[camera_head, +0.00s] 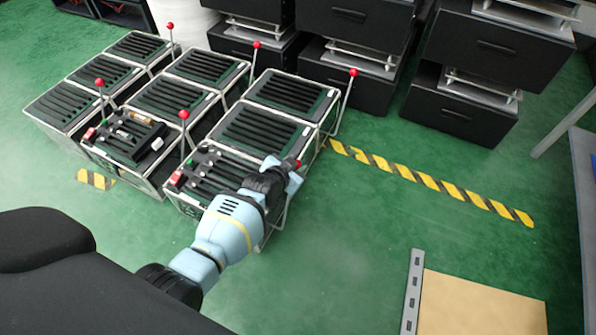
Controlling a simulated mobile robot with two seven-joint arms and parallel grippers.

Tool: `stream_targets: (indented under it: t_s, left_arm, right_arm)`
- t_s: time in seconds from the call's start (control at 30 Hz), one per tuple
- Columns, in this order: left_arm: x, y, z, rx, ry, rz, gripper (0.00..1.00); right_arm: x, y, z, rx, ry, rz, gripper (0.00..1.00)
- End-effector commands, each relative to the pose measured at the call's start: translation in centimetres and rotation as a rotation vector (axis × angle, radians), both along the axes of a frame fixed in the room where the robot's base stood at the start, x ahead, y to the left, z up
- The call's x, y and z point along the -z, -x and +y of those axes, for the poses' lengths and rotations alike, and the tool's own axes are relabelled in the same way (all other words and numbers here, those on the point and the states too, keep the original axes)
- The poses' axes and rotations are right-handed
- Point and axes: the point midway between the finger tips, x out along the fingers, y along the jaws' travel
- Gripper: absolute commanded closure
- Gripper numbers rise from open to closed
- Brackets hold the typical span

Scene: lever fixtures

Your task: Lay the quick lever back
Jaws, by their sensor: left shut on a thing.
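The lever fixtures are low metal frames (283,215) with black slatted tops (258,132), standing in rows at left and centre. Several thin upright levers with red ball knobs rise from them, such as one at the right (354,72) and one in the middle (184,114). My left gripper (287,171) is at the right side of the nearest fixture. It is shut on a lever whose red knob (298,163) shows beside the fingers. The gripper hides most of that lever, so its tilt cannot be told. My right gripper is out of view.
Black drawer units (455,110) stand along the back. A yellow-black striped line (430,181) crosses the green floor (370,235), which is clear right of the fixtures. A tan board (480,303) lies at the lower right. A blue-grey table edge (583,200) is at the far right.

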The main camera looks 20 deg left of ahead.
Motion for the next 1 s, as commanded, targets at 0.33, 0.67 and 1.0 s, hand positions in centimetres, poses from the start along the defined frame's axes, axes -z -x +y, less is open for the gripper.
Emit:
stream_targets:
  t_s: [0.33, 0.67, 1.0]
  left_arm:
    - [1.4, -2.7, 0.1, 0.002, -0.004, 0.112, 1.0]
    - [1.7, -3.3, 0.1, 0.001, -0.005, 0.137, 1.0]
    - [1.6, -3.3, 0.1, 0.001, -0.005, 0.135, 0.58]
  right_arm:
    - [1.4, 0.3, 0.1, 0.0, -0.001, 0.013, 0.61]
    - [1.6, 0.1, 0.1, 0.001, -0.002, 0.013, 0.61]
    - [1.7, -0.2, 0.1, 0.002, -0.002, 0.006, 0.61]
